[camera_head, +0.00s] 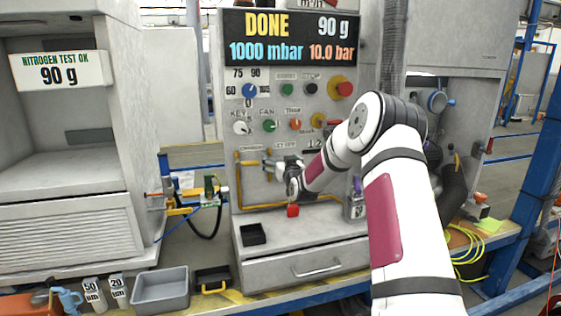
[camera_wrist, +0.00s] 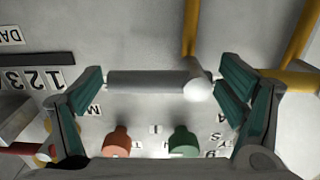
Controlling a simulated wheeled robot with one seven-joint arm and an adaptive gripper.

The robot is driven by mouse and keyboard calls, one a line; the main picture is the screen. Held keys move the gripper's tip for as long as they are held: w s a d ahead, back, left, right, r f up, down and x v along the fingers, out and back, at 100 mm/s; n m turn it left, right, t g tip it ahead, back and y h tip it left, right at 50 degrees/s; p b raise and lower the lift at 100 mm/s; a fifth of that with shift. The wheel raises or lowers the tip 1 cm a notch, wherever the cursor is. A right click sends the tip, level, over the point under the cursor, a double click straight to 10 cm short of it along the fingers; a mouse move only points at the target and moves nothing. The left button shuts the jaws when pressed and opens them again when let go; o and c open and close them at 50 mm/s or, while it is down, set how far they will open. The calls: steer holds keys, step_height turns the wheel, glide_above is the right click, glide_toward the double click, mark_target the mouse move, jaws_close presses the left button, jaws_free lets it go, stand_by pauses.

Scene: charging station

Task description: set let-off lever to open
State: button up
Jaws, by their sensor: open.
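My gripper (camera_wrist: 163,84) is open, with one teal-padded finger near each end of the bar. The bar lies across the gap between the fingers; I cannot tell whether either finger touches it.
Orange (camera_wrist: 116,142) and green (camera_wrist: 184,142) knobs stick out near my gripper. Yellow pipes (camera_wrist: 191,30) run along the panel. A red piece (camera_head: 292,210) is just below my gripper. The display (camera_head: 291,38) reads DONE, 90 g, 1000 mbar, 10.0 bar. A black tray (camera_head: 253,235) sits on the ledge.

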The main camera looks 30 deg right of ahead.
steer(key=c, duration=1.7)
steer(key=shift+f+m, duration=0.1)
steer(key=shift+m, duration=0.2)
steer(key=m+b, duration=0.1)
steer(key=m, duration=0.1)
steer(key=f+m+b, duration=0.1)
steer(key=m, duration=0.1)
steer(key=shift+f+m, duration=0.1)
steer(key=shift+m, duration=0.2)
steer(key=shift+w+a+f+m+b, duration=0.1)
steer(key=shift+a+f+m+b, duration=0.3)
steer(key=shift+m, duration=1.75)
steer(key=shift+w+a+f+m+b, duration=0.15)
steer(key=shift+a+m+b, duration=0.4)
steer(key=shift+m, duration=1.55)
steer(key=shift+w+a+f+m+b, duration=0.1)
steer(key=shift+a+f+m+b, duration=0.35)
steer(key=shift+m, duration=1.7)
steer(key=shift+d+r, duration=0.1)
steer(key=shift+r, duration=0.05)
